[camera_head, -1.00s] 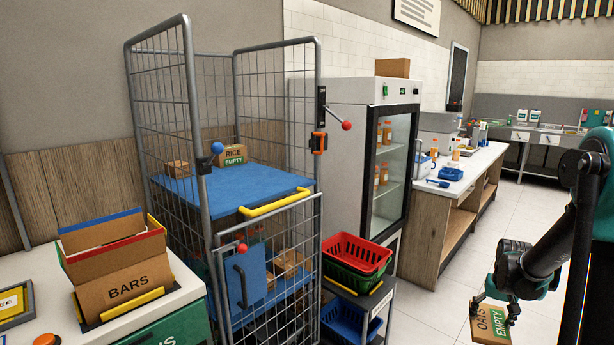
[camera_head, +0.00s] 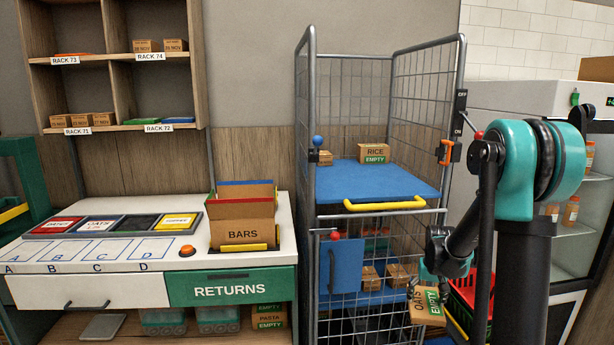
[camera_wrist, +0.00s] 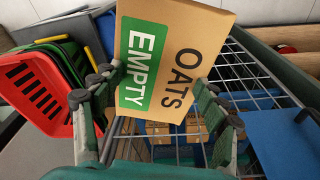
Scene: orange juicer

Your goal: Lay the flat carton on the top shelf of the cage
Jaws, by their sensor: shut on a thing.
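My gripper (camera_head: 432,285) is shut on a flat brown carton (camera_head: 426,308) marked OATS with a green EMPTY label. In the wrist view the carton (camera_wrist: 172,62) sits between the fingers of my gripper (camera_wrist: 160,112). The roll cage (camera_head: 308,130) stands in the middle of the head view. Its blue top shelf (camera_head: 370,182) has a yellow front bar (camera_head: 385,204). A carton marked RICE EMPTY (camera_head: 374,154) and a small brown box (camera_head: 325,158) stand at the shelf's back. The held carton is in front of the cage at lower right, below the top shelf's height.
Red and green baskets (camera_head: 463,296) stand right of the cage, partly behind my arm. The fridge (camera_head: 510,100) is behind. The BARS box (camera_head: 243,233) sits on the white counter (camera_head: 195,262) at left. The front of the top shelf is bare.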

